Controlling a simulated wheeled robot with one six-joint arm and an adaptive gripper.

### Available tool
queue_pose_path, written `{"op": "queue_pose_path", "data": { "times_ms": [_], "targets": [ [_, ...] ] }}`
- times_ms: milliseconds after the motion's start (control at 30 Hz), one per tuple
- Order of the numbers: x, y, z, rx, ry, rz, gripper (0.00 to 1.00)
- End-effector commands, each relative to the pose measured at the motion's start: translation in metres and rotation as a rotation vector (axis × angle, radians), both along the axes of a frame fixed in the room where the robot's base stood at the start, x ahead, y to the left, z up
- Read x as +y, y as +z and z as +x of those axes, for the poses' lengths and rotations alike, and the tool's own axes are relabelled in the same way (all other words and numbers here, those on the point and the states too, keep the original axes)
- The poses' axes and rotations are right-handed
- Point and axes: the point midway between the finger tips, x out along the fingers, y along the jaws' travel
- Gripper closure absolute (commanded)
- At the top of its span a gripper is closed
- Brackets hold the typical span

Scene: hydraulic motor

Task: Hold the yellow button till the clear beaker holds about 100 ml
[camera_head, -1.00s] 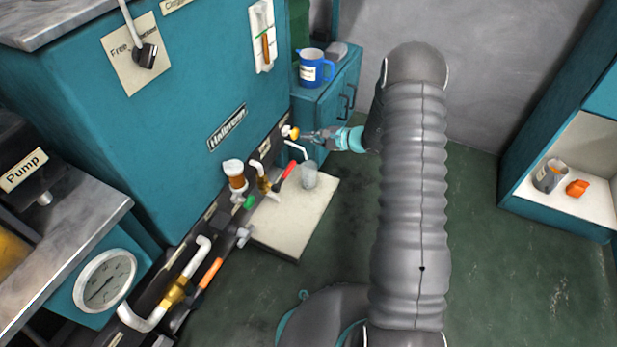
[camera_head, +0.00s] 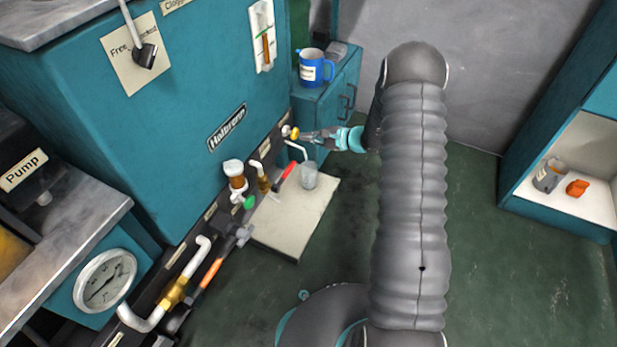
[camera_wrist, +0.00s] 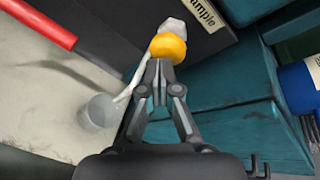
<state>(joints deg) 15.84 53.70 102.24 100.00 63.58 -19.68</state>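The yellow button (camera_head: 295,133) sits on a white fitting at the far end of the dark rail; it is large and round in the wrist view (camera_wrist: 168,47). My gripper (camera_head: 303,135) reaches it from the right. In the wrist view its fingertips (camera_wrist: 160,68) are together and at the button's near face, seemingly touching; how far the button is pushed in cannot be told. The clear beaker (camera_head: 309,176) stands upright below a white bent spout (camera_head: 298,149); it also shows in the wrist view (camera_wrist: 101,110). Its fluid level and markings are too small to read.
The beaker stands on a pale board (camera_head: 290,225). A red-handled valve (camera_head: 286,172) is left of it. A blue jug (camera_head: 315,68) stands on the teal cabinet behind. A shelf at right holds a grey cup (camera_head: 548,176) and an orange item (camera_head: 577,188). Green floor is open between.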

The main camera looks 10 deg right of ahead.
Motion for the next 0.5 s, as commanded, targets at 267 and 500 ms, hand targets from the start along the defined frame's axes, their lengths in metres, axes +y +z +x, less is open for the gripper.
{"op": "queue_pose_path", "data": {
  "times_ms": [267,500],
  "targets": [
    [0.0053,-0.0005,0.0039,-0.001,0.0,-0.001,1.0],
    [0.01,-0.0004,0.0078,-0.001,0.0,-0.002,1.0]
  ]
}}
